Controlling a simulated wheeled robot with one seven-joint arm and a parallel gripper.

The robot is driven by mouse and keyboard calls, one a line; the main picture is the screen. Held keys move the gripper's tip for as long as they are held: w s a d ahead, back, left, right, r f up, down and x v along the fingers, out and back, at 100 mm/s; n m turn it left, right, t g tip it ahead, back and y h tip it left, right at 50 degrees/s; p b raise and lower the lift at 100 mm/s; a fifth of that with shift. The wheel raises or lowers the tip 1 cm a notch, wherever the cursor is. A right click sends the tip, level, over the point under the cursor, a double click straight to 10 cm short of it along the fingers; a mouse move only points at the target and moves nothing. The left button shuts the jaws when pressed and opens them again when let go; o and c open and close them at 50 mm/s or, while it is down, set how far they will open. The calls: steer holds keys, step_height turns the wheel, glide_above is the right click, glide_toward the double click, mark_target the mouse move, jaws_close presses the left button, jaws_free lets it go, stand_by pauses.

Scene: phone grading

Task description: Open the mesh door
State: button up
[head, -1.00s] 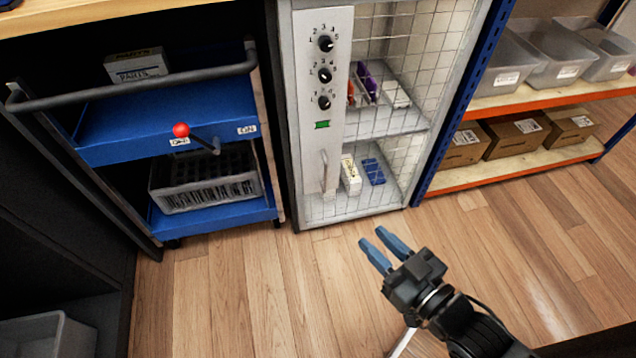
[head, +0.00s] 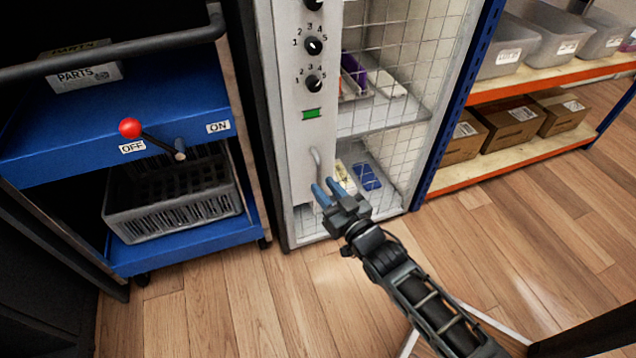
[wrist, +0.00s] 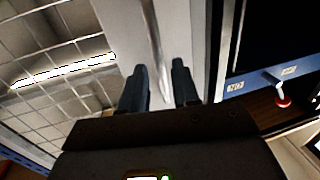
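The mesh door (head: 400,120) is a white wire grid beside a pale panel on the front of a cabinet, and it looks shut. Its upright metal handle (head: 316,160) is low on the panel. My gripper (head: 328,187) is at the handle's lower end, with its two blue fingers apart. In the wrist view the handle (wrist: 154,45) runs between the lines of my open fingers (wrist: 160,80), with a gap on each side. I cannot tell how far the handle reaches between the fingertips.
The panel carries several black dials (head: 313,46) and a green light (head: 311,114). A blue cart (head: 80,145) with a red-knobbed lever (head: 130,128) stands left. A shelf rack (head: 500,168) with boxes and bins stands right. The wooden floor (head: 230,310) in front is clear.

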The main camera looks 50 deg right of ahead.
mark_target(320, 182)
steer(key=shift+b+x, duration=0.35)
steer(key=shift+x, duration=1.4)
jaws_close()
